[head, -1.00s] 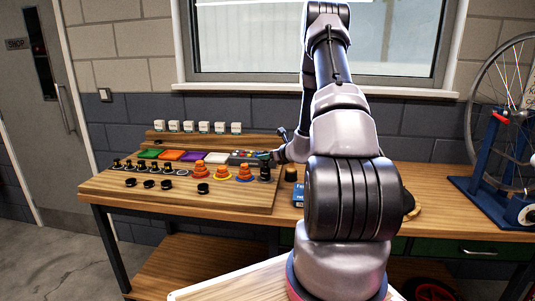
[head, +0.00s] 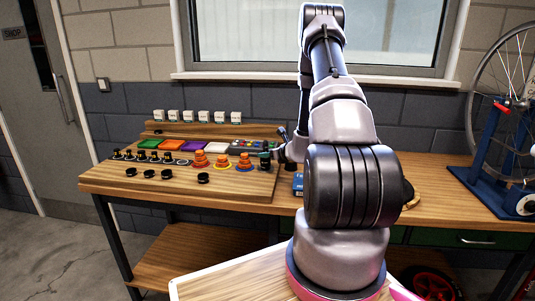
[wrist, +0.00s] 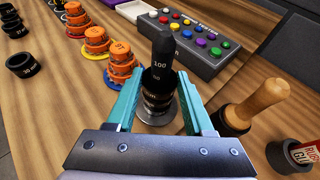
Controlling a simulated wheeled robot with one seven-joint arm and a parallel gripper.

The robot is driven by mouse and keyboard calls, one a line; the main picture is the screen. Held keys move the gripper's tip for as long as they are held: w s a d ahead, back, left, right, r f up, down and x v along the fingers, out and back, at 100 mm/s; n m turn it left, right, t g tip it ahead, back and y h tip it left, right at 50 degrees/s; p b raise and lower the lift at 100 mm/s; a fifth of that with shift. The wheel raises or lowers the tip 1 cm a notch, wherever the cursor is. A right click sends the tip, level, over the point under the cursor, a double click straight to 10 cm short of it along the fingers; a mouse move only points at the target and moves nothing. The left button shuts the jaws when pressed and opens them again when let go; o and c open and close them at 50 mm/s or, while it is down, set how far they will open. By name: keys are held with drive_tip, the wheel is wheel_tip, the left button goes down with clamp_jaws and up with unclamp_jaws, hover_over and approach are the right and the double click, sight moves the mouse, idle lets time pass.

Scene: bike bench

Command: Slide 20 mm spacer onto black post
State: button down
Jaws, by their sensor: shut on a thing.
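In the wrist view the black post (wrist: 163,46) stands between my gripper's teal fingers, above a round metal base (wrist: 157,119). My gripper (wrist: 160,82) is shut on a black spacer (wrist: 156,79) with small pale print, which appears to be around the post. Its size cannot be read for certain. Darker, shiny rings (wrist: 158,102) show below it; contact between them and the spacer cannot be judged. In the head view the black post (head: 265,158) stands at the board's right end, with my gripper behind my arm.
Orange ring stacks (wrist: 119,64) stand close left of my gripper. A grey box with coloured buttons (wrist: 190,40) lies behind the post. A wooden-handled tool (wrist: 255,104) is close on the right. Black spacers (head: 203,178) lie at the board's front. A wheel stand (head: 495,165) is far right.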

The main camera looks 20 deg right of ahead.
drive_tip(key=shift+c, duration=1)
unclamp_jaws()
drive_tip(key=v, duration=1)
drive_tip(key=shift+s+r, duration=0.25)
drive_tip(key=shift+s, duration=0.1)
